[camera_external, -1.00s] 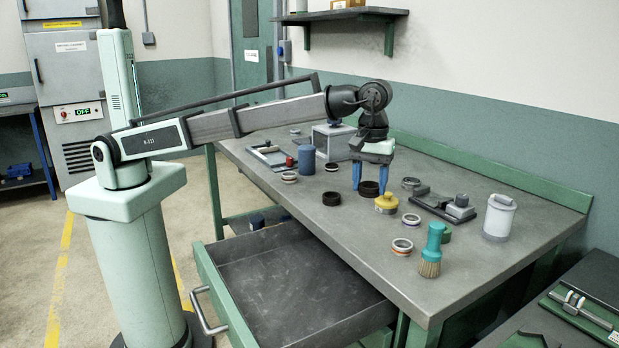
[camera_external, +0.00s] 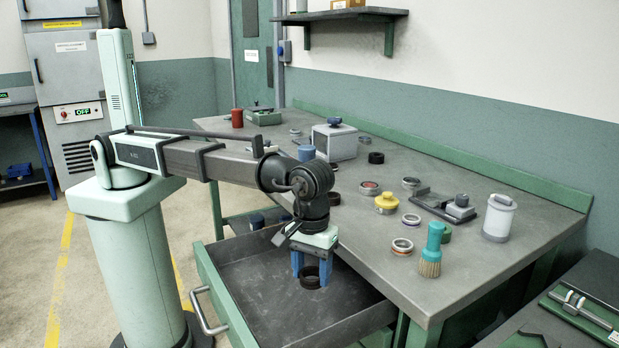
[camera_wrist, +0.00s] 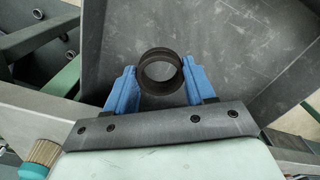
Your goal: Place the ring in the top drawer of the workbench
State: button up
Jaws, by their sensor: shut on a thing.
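My gripper (camera_external: 311,270) has blue fingers and is shut on a dark brown ring (camera_external: 311,281), over the open top drawer (camera_external: 236,312). In the wrist view the ring (camera_wrist: 160,72) sits between the two blue fingertips (camera_wrist: 158,80), with its round opening visible and the grey drawer floor (camera_wrist: 225,45) behind it. The ring's exact height above the drawer floor is hard to tell. The drawer is pulled out from the workbench (camera_external: 480,215) and its visible floor is bare.
On the bench top are several other rings, including one near the front (camera_external: 402,246), a yellow-topped pot (camera_external: 387,203), a teal brush (camera_external: 431,250), a white canister (camera_external: 498,217) and a grey box (camera_external: 334,141). The bench's front edge lies just right of my gripper.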

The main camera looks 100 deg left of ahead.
aim_at(314, 320)
jog(key=shift+n, duration=0.6)
jog(key=shift+w+d+f, duration=0.1)
jog(key=shift+w+f, duration=0.1)
jog(key=shift+f, duration=2.3)
jog(key=shift+w+f, duration=0.15)
jog(key=shift+f, duration=2.35)
jog(key=shift+f, duration=0.15)
jog(key=o, duration=1.1)
notch_tip(314, 320, up, 12)
jog(key=shift+r, duration=0.2)
